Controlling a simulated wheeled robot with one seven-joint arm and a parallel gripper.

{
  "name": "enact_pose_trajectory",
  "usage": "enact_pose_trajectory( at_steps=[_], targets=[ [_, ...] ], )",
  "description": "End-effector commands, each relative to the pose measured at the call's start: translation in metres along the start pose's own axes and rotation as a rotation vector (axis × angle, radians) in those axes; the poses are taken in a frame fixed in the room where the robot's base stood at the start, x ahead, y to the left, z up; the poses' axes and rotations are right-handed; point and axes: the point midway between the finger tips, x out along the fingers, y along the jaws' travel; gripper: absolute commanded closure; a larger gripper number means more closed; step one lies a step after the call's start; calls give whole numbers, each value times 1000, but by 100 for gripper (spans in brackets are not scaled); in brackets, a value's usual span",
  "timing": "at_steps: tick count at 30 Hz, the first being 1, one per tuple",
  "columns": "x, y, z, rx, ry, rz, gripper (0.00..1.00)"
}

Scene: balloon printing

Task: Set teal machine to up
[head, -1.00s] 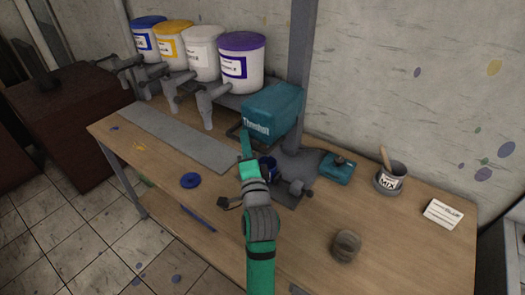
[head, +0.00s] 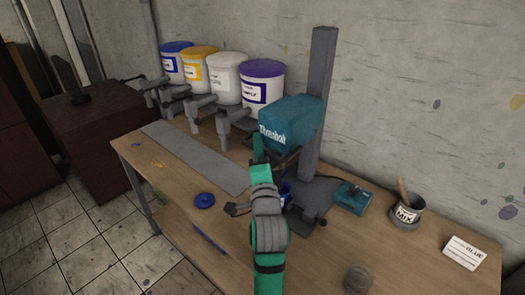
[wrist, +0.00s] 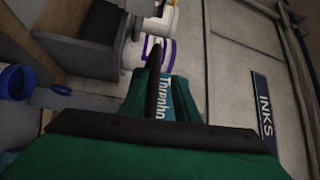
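The teal machine (head: 290,122), with white lettering on its front, is mounted on an upright grey column (head: 320,100) above a grey base. It also shows in the wrist view (wrist: 182,92), partly hidden behind my fingers. A dark handle or bar is just under its front, partly hidden. My gripper (head: 258,150) is directly in front of the machine's lower front left, narrow, with fingers together. In the wrist view my gripper (wrist: 156,75) points toward the machine, its dark pads together. I cannot tell whether it touches the machine.
A blue container (head: 287,192) stands under the machine. A teal box (head: 353,197) with a dark top is right of the base. A MIX pot (head: 406,213), a card (head: 464,252) and a grey cup (head: 357,279) are further right. Paint buckets (head: 226,78) line the back left. A blue lid (head: 204,201) lies left.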

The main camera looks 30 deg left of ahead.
Motion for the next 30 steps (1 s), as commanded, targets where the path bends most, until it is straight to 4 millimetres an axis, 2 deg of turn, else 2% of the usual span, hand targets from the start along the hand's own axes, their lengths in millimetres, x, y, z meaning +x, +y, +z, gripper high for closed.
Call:
enact_pose_trajectory(
  at_steps=[8, 12, 17, 24, 30],
  targets=[
    [-1, 4, -3, 1, 4, 8, 70],
    [-8, 5, -3, 1, 5, 9, 70],
    [-32, 5, -3, 1, 5, 9, 70],
    [-78, 4, -3, 1, 5, 8, 70],
    [-102, 3, -2, 1, 4, 6, 70]
  ],
)
